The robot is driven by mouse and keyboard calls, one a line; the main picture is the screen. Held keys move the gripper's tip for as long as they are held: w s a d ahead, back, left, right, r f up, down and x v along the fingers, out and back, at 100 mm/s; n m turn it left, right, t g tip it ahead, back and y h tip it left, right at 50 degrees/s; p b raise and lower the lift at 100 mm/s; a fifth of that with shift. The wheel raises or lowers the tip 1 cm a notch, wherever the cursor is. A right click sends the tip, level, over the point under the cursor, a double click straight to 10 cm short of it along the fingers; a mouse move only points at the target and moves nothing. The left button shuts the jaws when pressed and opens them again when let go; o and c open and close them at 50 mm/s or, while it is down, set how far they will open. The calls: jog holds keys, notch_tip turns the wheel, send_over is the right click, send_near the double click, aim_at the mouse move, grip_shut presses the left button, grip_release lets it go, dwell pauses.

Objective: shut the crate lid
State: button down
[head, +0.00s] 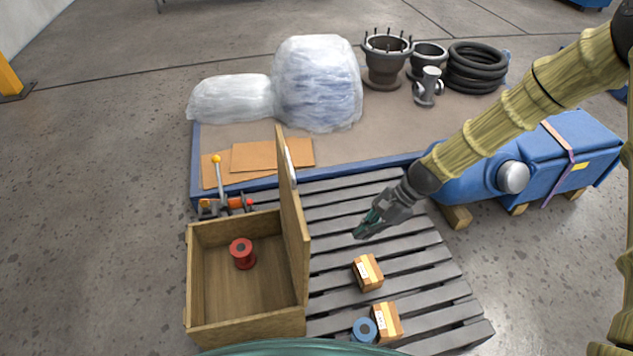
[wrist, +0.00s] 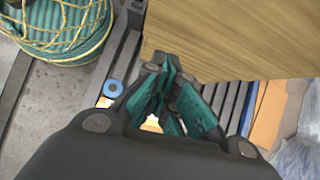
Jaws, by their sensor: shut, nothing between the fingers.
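The wooden crate (head: 245,328) stands on the slatted pallet in the head view. Its lid (head: 292,215) is raised, standing about upright on the crate's right side, so the crate is open at the top. A red spool (head: 242,253) is inside. My gripper (head: 363,231) is to the right of the lid, apart from it in the head view, with its fingers shut and empty. In the wrist view, the lid's broad wooden face (wrist: 235,40) fills the upper right, just beyond my fingertips (wrist: 172,70). I cannot tell there whether they touch it.
Two small cartons (head: 367,272) (head: 386,322) and a blue ring (head: 364,330) are on the grey pallet (head: 440,290) right of the crate. A valve with an orange body (head: 236,203) stands behind the crate. A blue machine (head: 480,180) is at the right.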

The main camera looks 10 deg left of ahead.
jog(key=w+a+r+m+y+p, duration=0.1)
jog(key=w+a+r+p, duration=0.15)
jog(key=r, duration=0.65)
jog(key=w+a+r+y+p, duration=0.1)
jog(key=w+r+p, duration=0.25)
jog(key=r, duration=0.45)
jog(key=s+a+r+p+x, duration=0.1)
jog(key=p+x, duration=0.4)
jog(key=x, duration=0.7)
jog(key=shift+s+a+r+p, duration=0.35)
jog(key=shift+s, duration=0.15)
